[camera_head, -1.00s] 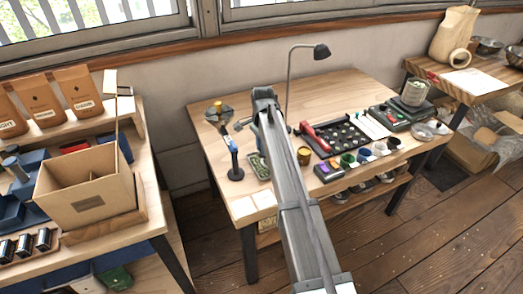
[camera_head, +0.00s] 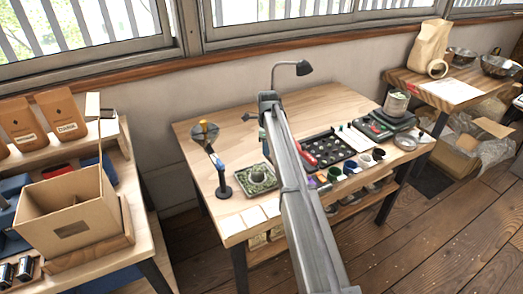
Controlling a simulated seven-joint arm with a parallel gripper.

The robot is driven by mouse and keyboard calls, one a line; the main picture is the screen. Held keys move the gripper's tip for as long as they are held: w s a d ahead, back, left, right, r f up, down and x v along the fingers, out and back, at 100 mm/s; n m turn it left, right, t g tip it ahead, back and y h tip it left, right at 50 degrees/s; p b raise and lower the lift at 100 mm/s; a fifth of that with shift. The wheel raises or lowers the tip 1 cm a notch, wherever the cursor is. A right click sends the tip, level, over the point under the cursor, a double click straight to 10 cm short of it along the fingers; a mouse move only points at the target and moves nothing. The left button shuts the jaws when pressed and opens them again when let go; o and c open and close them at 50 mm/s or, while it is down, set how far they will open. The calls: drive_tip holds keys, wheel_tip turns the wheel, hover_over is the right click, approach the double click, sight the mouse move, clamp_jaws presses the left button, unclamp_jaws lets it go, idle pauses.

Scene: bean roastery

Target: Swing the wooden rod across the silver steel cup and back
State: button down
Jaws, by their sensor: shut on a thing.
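A small grey cup-like vessel (camera_head: 257,176), perhaps the silver steel cup, stands upright on a green patterned mat (camera_head: 243,187) at the front left of the middle table. My arm reaches from the bottom edge up over this table, right of the vessel. My gripper is not seen; the arm's far end (camera_head: 268,98) hides what lies behind it. No rod shows in a grip. A thin upright wooden-coloured stick (camera_head: 100,135) shows at the cardboard box on the left table; I cannot tell whether it is the task's rod.
A dark stand with a blue top (camera_head: 222,180) is left of the mat. A round grey device with a yellow knob (camera_head: 205,130) is behind it. A desk lamp (camera_head: 304,68) rises at the back. A black tray (camera_head: 325,148) and several small cups lie right of my arm.

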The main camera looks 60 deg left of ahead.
drive_tip(key=shift+w+m, duration=0.6)
drive_tip(key=shift+w, duration=0.15)
drive_tip(key=c, duration=1)
unclamp_jaws()
wheel_tip(320, 180, up, 14)
drive_tip(key=shift+f, duration=0.1)
drive_tip(key=shift+w, duration=0.1)
